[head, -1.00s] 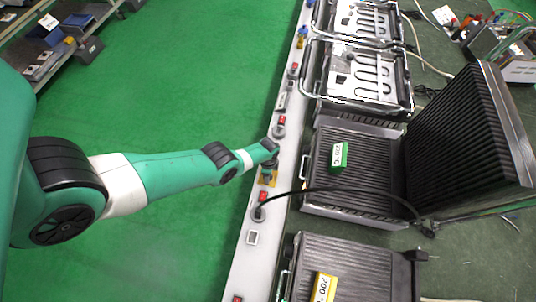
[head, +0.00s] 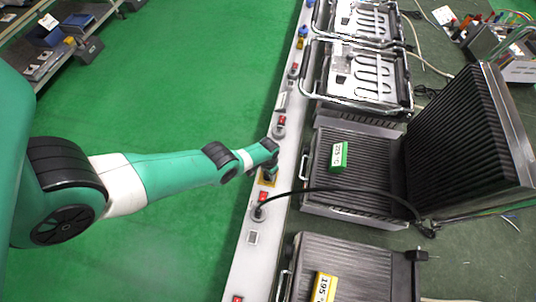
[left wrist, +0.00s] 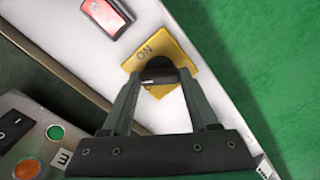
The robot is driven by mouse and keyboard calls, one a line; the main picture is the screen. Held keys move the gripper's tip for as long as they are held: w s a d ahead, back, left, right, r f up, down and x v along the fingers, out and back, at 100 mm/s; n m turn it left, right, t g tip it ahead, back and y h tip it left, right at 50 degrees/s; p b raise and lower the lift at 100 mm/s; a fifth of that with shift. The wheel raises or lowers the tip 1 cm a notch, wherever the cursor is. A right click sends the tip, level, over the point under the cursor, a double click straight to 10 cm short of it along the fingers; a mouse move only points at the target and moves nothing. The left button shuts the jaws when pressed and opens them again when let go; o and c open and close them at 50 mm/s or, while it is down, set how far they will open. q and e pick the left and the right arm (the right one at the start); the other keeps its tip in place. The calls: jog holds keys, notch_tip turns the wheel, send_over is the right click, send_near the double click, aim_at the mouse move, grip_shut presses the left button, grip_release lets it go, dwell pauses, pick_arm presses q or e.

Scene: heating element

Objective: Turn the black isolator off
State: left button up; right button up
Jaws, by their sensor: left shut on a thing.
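The black isolator (left wrist: 160,75) is a dark knob on a yellow plate (left wrist: 184,52) marked "ON", set in the white rail. My left gripper (left wrist: 158,80) has one finger on each side of the knob and is shut on it. In the head view my left gripper (head: 268,176) reaches down to the yellow plate (head: 267,182) on the rail, and the arm hides most of the knob. My right gripper is not in view.
Red switches (head: 263,197) and sockets line the white rail (head: 240,270). A black cable (head: 330,189) runs from a socket to the open grill (head: 350,205), which carries a green temperature label (head: 338,156). Another grill (head: 350,260) and bare heating units (head: 370,75) stand nearby. Green floor lies left.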

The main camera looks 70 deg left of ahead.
pick_arm(q)
jog(key=n, duration=0.7)
dwell(0.7)
jog(key=o, duration=1.4)
jog(key=shift+r, duration=0.1)
notch_tip(320, 180, up, 11)
jog(key=p, duration=1.1)
jog(key=shift+r+p, duration=0.15)
jog(key=shift+p, duration=0.15)
